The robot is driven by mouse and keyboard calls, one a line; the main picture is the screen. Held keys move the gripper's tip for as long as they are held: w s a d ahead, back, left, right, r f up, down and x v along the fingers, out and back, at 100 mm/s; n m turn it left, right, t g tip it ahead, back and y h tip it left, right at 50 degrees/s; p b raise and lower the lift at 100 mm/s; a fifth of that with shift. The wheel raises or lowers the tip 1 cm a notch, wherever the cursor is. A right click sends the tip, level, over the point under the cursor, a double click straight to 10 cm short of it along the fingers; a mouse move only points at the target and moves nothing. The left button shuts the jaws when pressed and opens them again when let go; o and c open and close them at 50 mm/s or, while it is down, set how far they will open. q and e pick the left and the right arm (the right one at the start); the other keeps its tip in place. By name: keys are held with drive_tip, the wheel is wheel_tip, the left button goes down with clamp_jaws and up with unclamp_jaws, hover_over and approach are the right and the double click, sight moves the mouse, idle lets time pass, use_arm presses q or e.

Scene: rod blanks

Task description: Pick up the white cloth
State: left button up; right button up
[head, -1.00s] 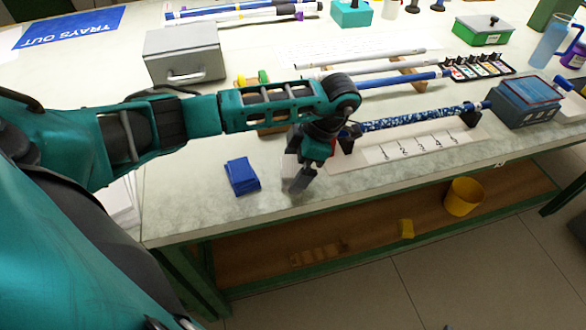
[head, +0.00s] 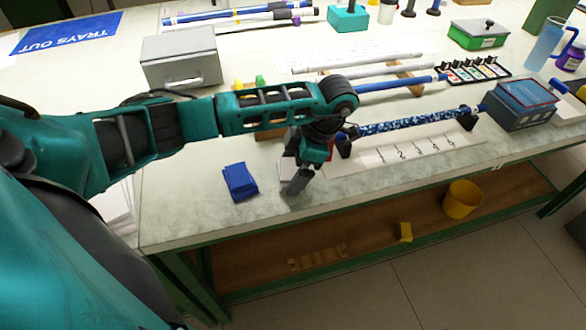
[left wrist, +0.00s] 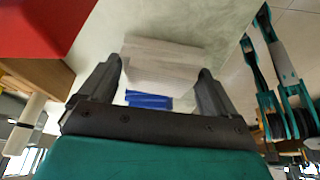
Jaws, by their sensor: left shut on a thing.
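The white cloth (left wrist: 165,58) is a pale folded stack between the fingers of my left gripper (left wrist: 159,72) in the left wrist view. In the head view a pale edge of the white cloth (head: 286,170) shows beside my left gripper (head: 297,182), near the table's front edge; the rest is hidden behind the gripper. The gripper points down and is shut on the white cloth. I cannot tell whether the cloth is clear of the table. My right gripper is not in view.
A folded blue cloth (head: 240,181) lies just left of the gripper. A blue speckled rod (head: 410,122) rests on black supports over a numbered white board (head: 420,149) to the right. A grey box (head: 181,60) stands behind. A yellow bin (head: 462,199) is on the lower shelf.

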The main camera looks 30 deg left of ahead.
use_arm(q)
wheel_tip(320, 180, up, 13)
drive_tip(key=p, duration=0.3)
wheel_tip(320, 180, up, 6)
hover_over(294, 167)
drive_tip(key=shift+s+r, duration=0.1)
drive_tip(key=shift+r, duration=0.1)
